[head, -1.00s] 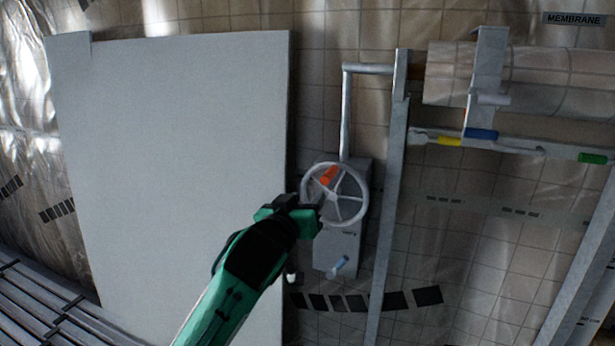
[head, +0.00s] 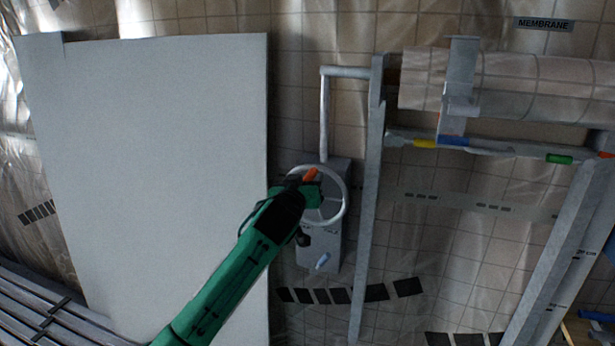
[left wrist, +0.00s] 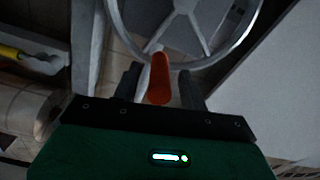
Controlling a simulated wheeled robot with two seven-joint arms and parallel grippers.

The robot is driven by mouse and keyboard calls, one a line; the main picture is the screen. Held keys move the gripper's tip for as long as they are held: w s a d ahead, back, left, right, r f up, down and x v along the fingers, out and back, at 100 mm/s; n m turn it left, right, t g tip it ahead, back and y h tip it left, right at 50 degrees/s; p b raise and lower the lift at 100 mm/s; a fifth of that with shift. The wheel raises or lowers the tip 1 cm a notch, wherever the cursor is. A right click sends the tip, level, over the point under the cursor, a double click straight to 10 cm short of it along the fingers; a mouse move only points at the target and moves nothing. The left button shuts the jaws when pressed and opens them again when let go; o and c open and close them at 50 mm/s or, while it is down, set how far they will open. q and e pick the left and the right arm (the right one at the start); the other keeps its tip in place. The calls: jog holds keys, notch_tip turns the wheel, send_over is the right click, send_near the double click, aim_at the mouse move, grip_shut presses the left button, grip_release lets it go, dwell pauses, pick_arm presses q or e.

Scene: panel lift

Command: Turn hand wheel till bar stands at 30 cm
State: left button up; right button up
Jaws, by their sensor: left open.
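The hand wheel (head: 343,206) is a pale spoked ring on a grey box, partly covered by my left gripper. Its orange handle (head: 311,174) sits at the upper left of the rim. My left gripper (head: 306,186) is open at this handle. In the left wrist view the orange handle (left wrist: 159,80) stands between the two dark, spread fingers (left wrist: 160,76). The bar (head: 500,149) with yellow, blue and green bands runs nearly level between two posts, under a large roll. The right post (head: 556,255) carries small height marks, too small to read surely. My right gripper is not visible.
A large pale panel (head: 150,180) stands left of the wheel. A grey left post (head: 367,220) rises close to the wheel's right. Slatted grey structure (head: 40,310) lies at lower left.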

aim_at(338, 216)
pick_arm(q)
jog(key=shift+w+d, duration=0.1)
jog(key=shift+w, duration=0.05)
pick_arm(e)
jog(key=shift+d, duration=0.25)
pick_arm(q)
grip_shut()
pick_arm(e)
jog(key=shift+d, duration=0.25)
pick_arm(q)
jog(key=d+f+m, duration=0.2)
jog(key=m, duration=0.2)
jog(key=s+d+f+m, duration=0.1)
jog(key=d+m, duration=0.1)
jog(key=m, duration=0.3)
jog(key=s+d+f+m, duration=0.1)
jog(key=d+f+m, duration=0.1)
jog(key=m, duration=0.3)
jog(key=shift+s+d+f, duration=0.15)
jog(key=shift+d+f, duration=0.15)
jog(key=shift+d, duration=0.25)
notch_tip(338, 216, down, 3)
jog(key=m, duration=0.5)
jog(key=shift+d+f, duration=0.1)
jog(key=shift+d, duration=0.05)
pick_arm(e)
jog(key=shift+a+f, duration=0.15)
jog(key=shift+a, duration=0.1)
